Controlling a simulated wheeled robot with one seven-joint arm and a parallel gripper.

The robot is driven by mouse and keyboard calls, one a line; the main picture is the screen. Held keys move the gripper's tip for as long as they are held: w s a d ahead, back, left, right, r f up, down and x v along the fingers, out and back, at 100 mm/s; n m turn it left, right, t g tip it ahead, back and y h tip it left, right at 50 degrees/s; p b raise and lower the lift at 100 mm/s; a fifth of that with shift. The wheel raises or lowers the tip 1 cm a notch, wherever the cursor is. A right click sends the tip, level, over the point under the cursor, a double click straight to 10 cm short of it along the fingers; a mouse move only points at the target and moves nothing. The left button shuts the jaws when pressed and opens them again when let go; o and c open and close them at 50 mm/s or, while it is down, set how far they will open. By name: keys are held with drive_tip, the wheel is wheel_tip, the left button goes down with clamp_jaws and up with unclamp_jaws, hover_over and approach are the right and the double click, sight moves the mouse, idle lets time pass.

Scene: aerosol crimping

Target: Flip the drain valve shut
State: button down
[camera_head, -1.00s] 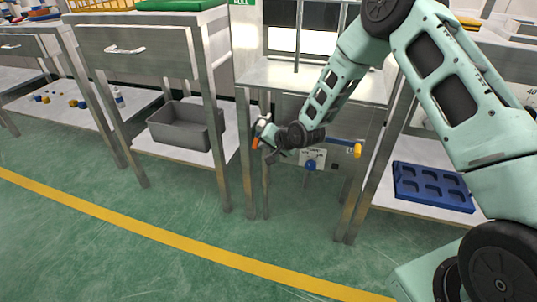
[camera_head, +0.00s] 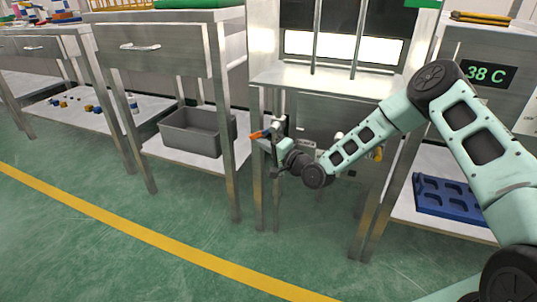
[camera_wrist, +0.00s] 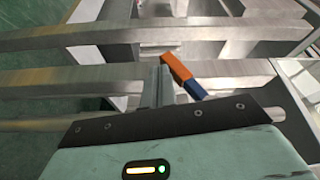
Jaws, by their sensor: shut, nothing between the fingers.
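A lever with an orange end and a blue part, which looks like the drain valve handle (camera_wrist: 177,69), lies just right of my fingertips in the wrist view. Its orange end also shows in the head view (camera_head: 257,135), by the left front leg of the steel cabinet. My gripper (camera_head: 273,142) is at that leg, close to the lever. In the wrist view my gripper (camera_wrist: 162,78) is shut and empty. I cannot tell whether the fingers touch the lever. The valve body is not clearly seen.
The steel cabinet (camera_head: 330,82) stands over the work spot, with legs close to my gripper. A yellow knob (camera_head: 378,154) is partly hidden behind my arm. A grey bin (camera_head: 190,140) sits on the left shelf, a blue tray (camera_head: 447,196) on the right one. The green floor in front is clear.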

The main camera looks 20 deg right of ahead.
sight(255, 135)
drive_tip(key=shift+w+a+r+m+t+y, duration=0.2)
drive_tip(key=shift+w+a+r+t, duration=0.15)
drive_tip(key=shift+a+r, duration=0.15)
drive_tip(key=shift+w+a+r+m+t+y, duration=0.2)
drive_tip(key=shift+w+a+r+t, duration=0.15)
drive_tip(key=shift+r, duration=0.25)
drive_tip(key=shift+a, duration=0.1)
